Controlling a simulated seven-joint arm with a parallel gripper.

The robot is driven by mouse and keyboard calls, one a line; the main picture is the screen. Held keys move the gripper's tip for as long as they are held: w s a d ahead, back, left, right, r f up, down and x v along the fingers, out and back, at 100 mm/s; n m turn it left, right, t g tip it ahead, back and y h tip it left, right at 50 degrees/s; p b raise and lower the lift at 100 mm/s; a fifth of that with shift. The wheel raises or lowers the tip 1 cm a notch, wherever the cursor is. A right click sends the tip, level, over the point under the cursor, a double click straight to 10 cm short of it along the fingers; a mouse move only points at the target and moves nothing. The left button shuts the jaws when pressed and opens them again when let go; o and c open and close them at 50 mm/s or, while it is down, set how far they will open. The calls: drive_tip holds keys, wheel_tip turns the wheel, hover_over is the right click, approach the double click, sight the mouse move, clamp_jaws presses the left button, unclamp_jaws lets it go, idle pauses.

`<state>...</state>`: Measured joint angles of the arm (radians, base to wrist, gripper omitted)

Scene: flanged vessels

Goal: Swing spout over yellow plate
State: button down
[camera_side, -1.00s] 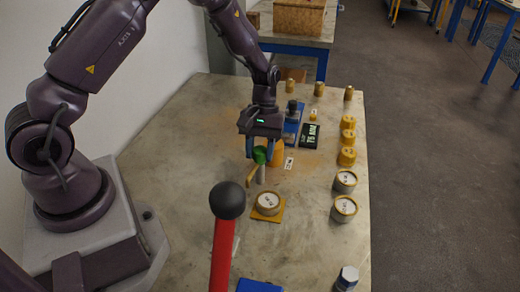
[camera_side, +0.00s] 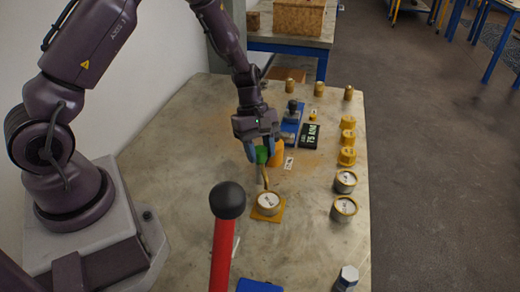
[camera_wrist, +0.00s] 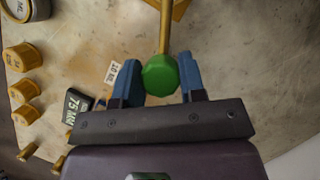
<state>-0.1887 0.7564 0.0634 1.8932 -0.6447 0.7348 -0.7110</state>
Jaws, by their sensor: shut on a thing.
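My gripper (camera_side: 262,158) has its blue fingers on either side of the green knob (camera_side: 262,154) and is shut on it. The knob shows between the fingers in the wrist view (camera_wrist: 160,75). The brass spout (camera_side: 265,179) runs from the knob towards the camera in the side view, and up the picture in the wrist view (camera_wrist: 165,30). Its end is at the far edge of the yellow plate (camera_side: 267,218), near a round white-topped vessel (camera_side: 268,200) that stands on the plate. I cannot tell its height above them. My gripper hides part of the spout's post.
An orange-yellow piece (camera_side: 277,152) stands close right of the knob. A black 75 MM block (camera_side: 310,135) and a blue fixture (camera_side: 291,125) are behind it. Yellow caps (camera_side: 347,140) and two white-topped vessels (camera_side: 344,205) line the right edge. A red lever (camera_side: 226,235) stands in front.

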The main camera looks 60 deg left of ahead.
drive_tip(key=shift+r, duration=0.1)
idle(0.3)
drive_tip(key=c, duration=0.7)
unclamp_jaws()
drive_tip(key=v, duration=1.3)
